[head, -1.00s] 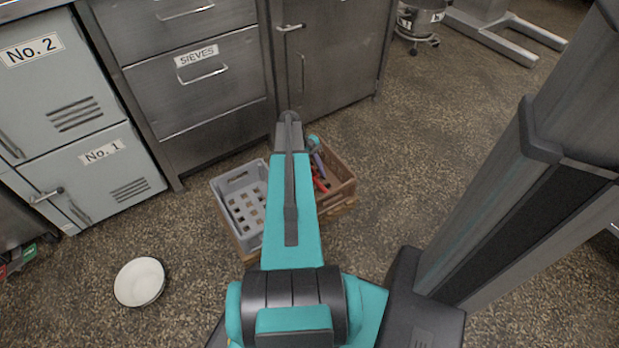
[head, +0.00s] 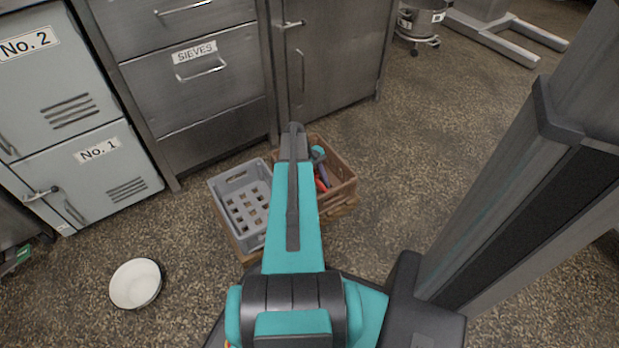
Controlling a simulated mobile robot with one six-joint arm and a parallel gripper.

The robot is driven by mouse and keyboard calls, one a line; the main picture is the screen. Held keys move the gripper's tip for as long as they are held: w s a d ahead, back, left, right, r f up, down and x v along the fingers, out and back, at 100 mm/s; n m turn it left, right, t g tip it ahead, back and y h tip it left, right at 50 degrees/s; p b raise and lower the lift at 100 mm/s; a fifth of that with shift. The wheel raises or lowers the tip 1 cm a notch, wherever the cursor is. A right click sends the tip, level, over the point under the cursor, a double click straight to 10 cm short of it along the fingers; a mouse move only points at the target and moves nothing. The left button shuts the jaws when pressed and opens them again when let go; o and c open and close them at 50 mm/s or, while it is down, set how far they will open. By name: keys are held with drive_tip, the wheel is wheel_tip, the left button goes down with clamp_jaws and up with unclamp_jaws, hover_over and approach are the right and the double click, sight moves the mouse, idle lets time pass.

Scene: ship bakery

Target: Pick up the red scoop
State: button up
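A brown crate (head: 343,184) stands on the floor in front of the steel cabinets. Something red (head: 322,181) lies inside it, partly covered by my teal arm; it may be the red scoop, but its full shape is hidden. A darker, purplish piece beside it is too small to name. My arm reaches out over the crates, and its far end is above the brown crate. My gripper's fingers are hidden behind the arm, so whether they are open or shut does not show.
A grey plastic crate (head: 226,188) stands left of the brown one. A white bowl (head: 135,283) is on the floor at lower left. A drawer unit (head: 195,75) and pale lockers (head: 98,160) stand behind.

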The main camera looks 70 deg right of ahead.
sight(319, 182)
clamp_jaws()
drive_tip(key=shift+r, duration=0.1)
idle(0.4)
wheel_tip(319, 182, up, 10)
drive_tip(key=p, duration=0.4)
idle(0.6)
drive_tip(key=c, duration=0.7)
unclamp_jaws()
drive_tip(key=shift+c, duration=0.2)
clamp_jaws()
